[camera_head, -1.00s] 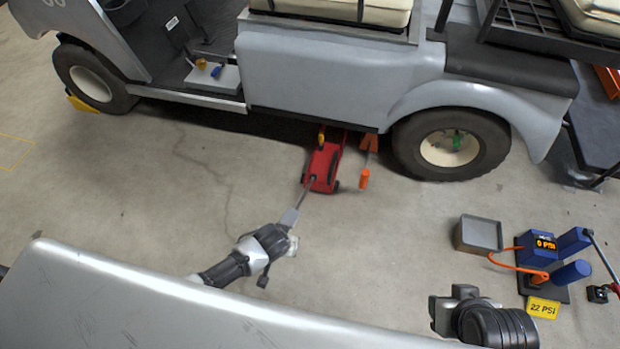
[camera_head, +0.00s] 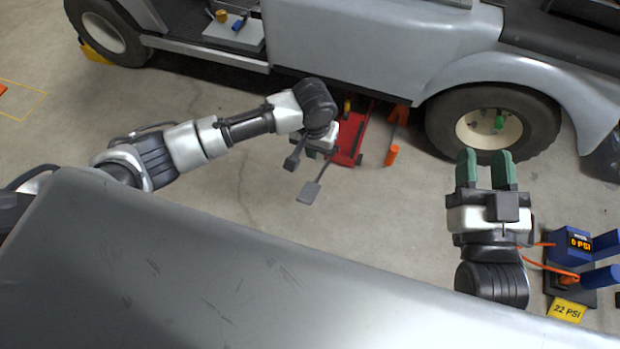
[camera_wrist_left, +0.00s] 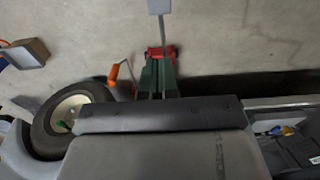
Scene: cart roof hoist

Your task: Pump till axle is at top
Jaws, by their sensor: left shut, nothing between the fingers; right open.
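The red floor jack (camera_head: 349,143) sits on the floor partly under the cart, and it also shows in the left wrist view (camera_wrist_left: 168,51). Its handle ends in a flat grey pad (camera_head: 308,192), pointing toward me. My left gripper (camera_head: 316,152) is shut and empty, over the jack's near end and handle, partly hidden by its own wrist. In the left wrist view its green fingers (camera_wrist_left: 158,75) lie across the view of the jack. My right gripper (camera_head: 486,157) is open and empty, in front of the rear wheel. The axle is hidden under the cart body.
The grey cart (camera_head: 350,45) spans the back, with its rear wheel (camera_head: 490,125) at right. An orange stand (camera_head: 398,114) with an orange handle (camera_head: 391,155) is beside the jack.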

